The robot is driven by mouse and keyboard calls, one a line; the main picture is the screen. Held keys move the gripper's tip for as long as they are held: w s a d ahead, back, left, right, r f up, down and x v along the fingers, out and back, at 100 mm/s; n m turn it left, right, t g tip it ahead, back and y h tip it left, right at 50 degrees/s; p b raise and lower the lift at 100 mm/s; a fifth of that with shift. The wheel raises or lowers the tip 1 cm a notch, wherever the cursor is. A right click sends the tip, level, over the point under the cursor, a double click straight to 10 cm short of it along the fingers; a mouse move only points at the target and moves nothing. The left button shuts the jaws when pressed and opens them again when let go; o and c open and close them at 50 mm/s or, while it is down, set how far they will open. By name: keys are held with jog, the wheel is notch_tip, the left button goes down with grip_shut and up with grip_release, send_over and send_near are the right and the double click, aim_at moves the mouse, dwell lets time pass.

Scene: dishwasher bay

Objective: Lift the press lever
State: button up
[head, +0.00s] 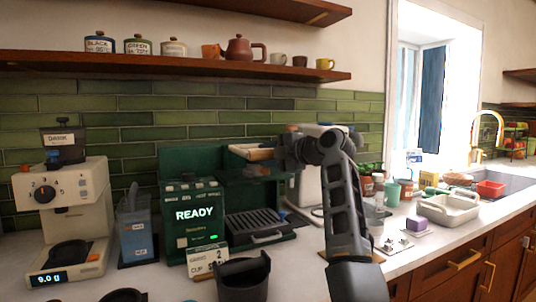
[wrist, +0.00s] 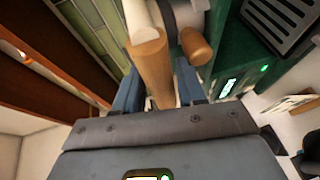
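The green coffee machine (head: 190,190) stands on the counter with its display reading READY. A pale wooden handle (head: 254,152), which looks like the press lever, lies across its upper right part. My gripper (head: 283,152) is at the right end of this handle, partly hidden by my arm. In the wrist view, the wooden handle (wrist: 150,65) runs between the two blue fingers of my gripper (wrist: 157,82). The fingers stand on both sides of it, and I cannot tell whether they press on it. A shorter wooden knob (wrist: 196,46) is just to the right.
A shelf (head: 180,68) with jars, a teapot and cups runs above the machine. A cream grinder (head: 70,215) and a blue container (head: 137,235) stand left. A dark pitcher (head: 244,280) stands in front. A grey tray (head: 447,209) and small items fill the right counter.

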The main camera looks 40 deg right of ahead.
jog(key=shift+w, duration=0.1)
grip_shut()
dwell(0.3)
